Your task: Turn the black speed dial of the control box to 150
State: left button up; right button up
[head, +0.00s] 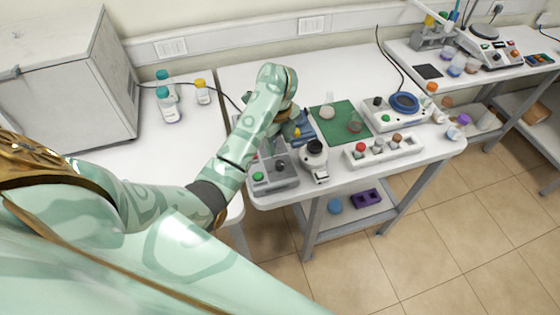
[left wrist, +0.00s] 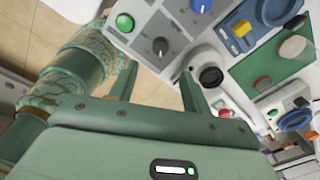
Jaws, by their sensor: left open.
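The grey control box (head: 287,182) stands at the near left corner of the middle table, partly hidden by my left arm in the head view. It carries a green button (head: 258,177) and a black speed dial (head: 281,166). In the left wrist view the dial (left wrist: 160,47) has a light pointer mark; its setting is too small to read. A blue knob (left wrist: 200,5) is farther up the box (left wrist: 150,15). My left gripper (left wrist: 160,68) is open and empty, its fingertips on either side of the dial's line and seemingly short of it. My right gripper is out of view.
A white device with a black round top (head: 314,148) stands just right of the control box. A blue device with a yellow button (left wrist: 243,28) is close behind. A green mat (head: 340,110) and a white rack of colored-capped bottles (head: 410,152) lie farther right.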

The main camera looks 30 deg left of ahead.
aim_at(280, 163)
pick_arm(q)
notch_tip(280, 163, down, 9)
jog(key=shift+w+f+b, duration=0.15)
jog(key=shift+f+b, duration=0.05)
jog(key=shift+b, duration=0.95)
jog(key=c, duration=1)
